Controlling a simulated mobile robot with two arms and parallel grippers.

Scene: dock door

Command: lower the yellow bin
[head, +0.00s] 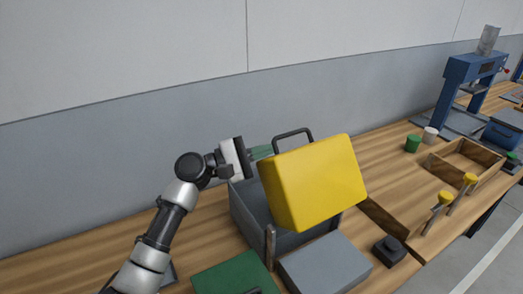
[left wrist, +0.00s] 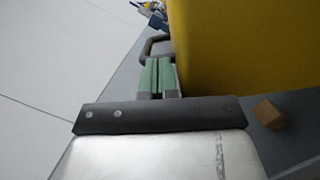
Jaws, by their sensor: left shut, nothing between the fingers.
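The yellow bin (head: 315,183) is a box-like body tilted above a grey open container (head: 245,208) on the wooden bench. A dark handle (head: 293,136) stands up behind its top edge. My left gripper (head: 264,152) is at the bin's upper left side, its green fingers shut with nothing between them. In the left wrist view the yellow bin (left wrist: 245,45) fills the upper right, close beside the green fingers (left wrist: 155,75). The handle (left wrist: 155,42) shows past the fingertips. I cannot tell whether the fingers touch the bin. My right gripper is not in view.
A grey box (head: 325,267) and a green panel (head: 233,275) lie in front of the container. A black knob-like block (head: 389,250) sits to their right. A wooden tray (head: 465,157), green cup (head: 412,143), white cup (head: 430,135) and blue press (head: 470,80) stand farther right. A wall runs behind.

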